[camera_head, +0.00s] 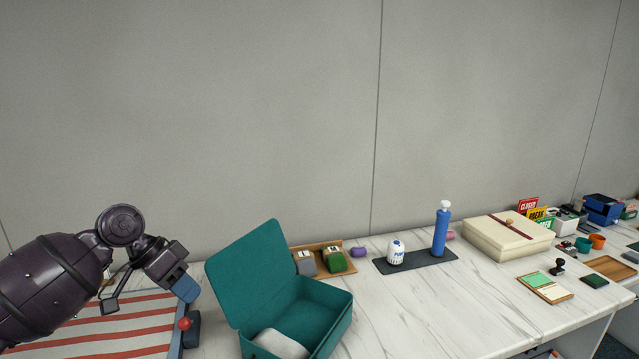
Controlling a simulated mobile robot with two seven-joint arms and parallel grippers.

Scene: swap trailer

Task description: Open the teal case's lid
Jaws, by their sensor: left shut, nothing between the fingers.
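The teal case (322,306) stands on the white marbled table at the lower middle. Its lid (250,270) is up, leaning back to the left, so the inside shows. A pale grey-white item (281,343) lies inside the case, cut off by the picture's bottom edge. My left gripper (186,290) is left of the lid, above the edge of a striped cloth. It is shut and empty, with a gap between it and the lid. My right gripper is not in view.
A red-knobbed dark blue object (191,332) is below my left gripper. A wooden tray (318,248) with small packs stands behind the case. A dark mat (421,258) holds a white container and blue bottle. A cream box (507,236) is farther right. The table front is clear.

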